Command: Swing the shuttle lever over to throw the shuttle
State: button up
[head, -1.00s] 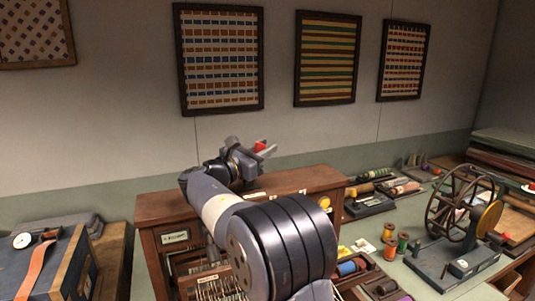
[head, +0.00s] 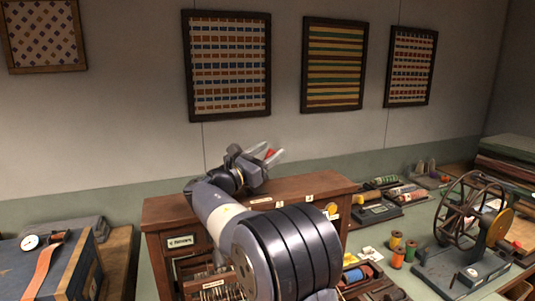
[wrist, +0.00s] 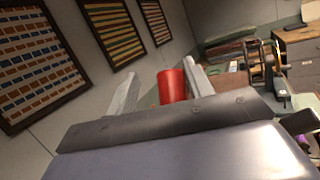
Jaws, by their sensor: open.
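A red cylinder (wrist: 172,87), which looks like the grip of the shuttle lever, shows between my gripper's fingers in the wrist view. It is also a small red patch (head: 270,154) in the head view. My gripper (wrist: 160,72) is open, with one pale finger on each side of the red cylinder. I cannot tell whether either finger touches it. In the head view my gripper (head: 275,153) is above the top of the wooden cabinet (head: 300,187). The rest of the lever and any shuttle are hidden behind my arm and gripper.
A spoked wheel on a stand (head: 465,215) is at the right of the green bench. Thread spools (head: 396,240) stand near it. A blue case (head: 45,265) is at the left. Framed textiles (head: 228,65) hang on the wall behind.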

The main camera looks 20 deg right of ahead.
jog(key=b+v, duration=0.2)
jog(key=v, duration=0.9)
jog(key=shift+d+b, duration=0.1)
jog(key=shift+b, duration=0.25)
jog(key=shift+d, duration=0.1)
jog(key=p+x, duration=0.3)
jog(key=x, duration=0.8)
jog(key=shift+r, duration=0.15)
jog(key=shift+d+f+m+g+y+p, duration=0.3)
jog(key=shift+d+f+m+y, duration=0.25)
jog(key=shift+y, duration=0.15)
jog(key=shift+a, duration=0.1)
